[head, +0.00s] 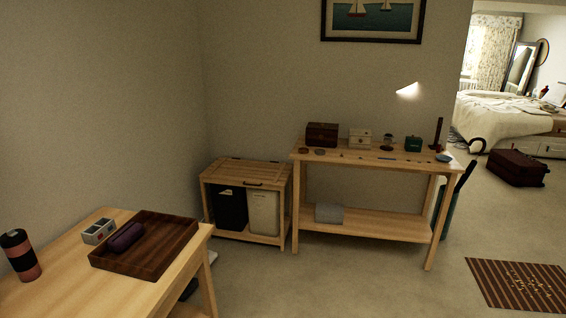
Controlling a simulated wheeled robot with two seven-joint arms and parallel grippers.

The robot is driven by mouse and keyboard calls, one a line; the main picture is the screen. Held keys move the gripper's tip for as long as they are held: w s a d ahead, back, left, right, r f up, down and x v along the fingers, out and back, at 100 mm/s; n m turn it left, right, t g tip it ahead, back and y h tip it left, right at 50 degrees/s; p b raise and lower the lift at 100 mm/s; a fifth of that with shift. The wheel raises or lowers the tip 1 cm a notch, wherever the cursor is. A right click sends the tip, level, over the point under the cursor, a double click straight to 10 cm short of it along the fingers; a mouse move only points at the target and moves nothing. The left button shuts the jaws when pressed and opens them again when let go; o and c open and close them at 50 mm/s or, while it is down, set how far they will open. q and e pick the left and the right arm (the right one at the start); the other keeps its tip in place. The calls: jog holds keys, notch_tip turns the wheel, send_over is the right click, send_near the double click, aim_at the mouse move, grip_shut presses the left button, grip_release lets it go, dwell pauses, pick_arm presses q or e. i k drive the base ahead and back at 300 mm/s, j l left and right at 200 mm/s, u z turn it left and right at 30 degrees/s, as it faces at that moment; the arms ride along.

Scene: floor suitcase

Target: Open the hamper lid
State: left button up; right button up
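The hamper (246,199) is a light wooden frame in the corner, left of the console table. A black bin (229,207) and a cream bin (264,211) show inside the open front. Neither of my grippers is in the head view.
The wooden console table (375,160) with small items stands right against the hamper's right side. A nearer table (60,270) with a brown tray (170,240) fills the lower left. Carpet (330,280) is clear in the middle.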

aim_at(272, 173)
jog(key=i, duration=2.25)
